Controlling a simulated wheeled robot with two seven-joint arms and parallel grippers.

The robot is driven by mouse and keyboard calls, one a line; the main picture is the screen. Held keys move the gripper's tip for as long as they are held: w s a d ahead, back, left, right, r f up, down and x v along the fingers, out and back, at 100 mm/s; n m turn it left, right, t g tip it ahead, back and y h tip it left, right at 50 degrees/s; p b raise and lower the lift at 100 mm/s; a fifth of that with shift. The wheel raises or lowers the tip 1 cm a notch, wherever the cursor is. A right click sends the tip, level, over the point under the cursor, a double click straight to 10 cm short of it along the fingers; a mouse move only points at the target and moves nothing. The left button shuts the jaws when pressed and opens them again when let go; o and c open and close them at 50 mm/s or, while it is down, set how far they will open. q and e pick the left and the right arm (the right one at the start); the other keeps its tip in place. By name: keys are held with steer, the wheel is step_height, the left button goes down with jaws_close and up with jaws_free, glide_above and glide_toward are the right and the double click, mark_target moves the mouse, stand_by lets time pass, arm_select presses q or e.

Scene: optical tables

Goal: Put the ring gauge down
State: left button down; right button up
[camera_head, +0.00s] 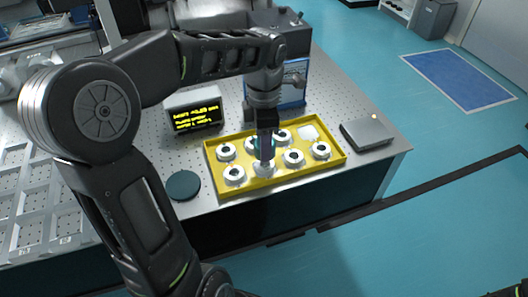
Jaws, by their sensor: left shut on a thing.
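A yellow tray (218,192) stands near the front edge of the perforated metal table and holds several white ring gauges with dark centres, such as one at its left end (226,152) and one at its right (320,150). My left gripper (264,160) reaches down over the middle of the tray, with its jaws shut on a ring gauge (264,171) in the front row. The fingers hide part of this ring, and I cannot tell whether it touches the tray floor. My right gripper does not show.
A display with yellow text (194,113) stands behind the tray. A dark green disc (183,185) lies to its left, and a flat grey box (366,134) sits to its right. A blue-fronted box (291,88) is behind. Bare table shows between the disc and display.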

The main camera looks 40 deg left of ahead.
arm_select(q)
steer(key=shift+f, duration=1.8)
steer(key=shift+f, duration=0.2)
steer(key=c, duration=0.7)
jaws_free()
steer(key=shift+r, duration=0.1)
step_height(320, 180, up, 12)
steer(key=shift+r+p, duration=0.15)
steer(key=shift+p, duration=0.35)
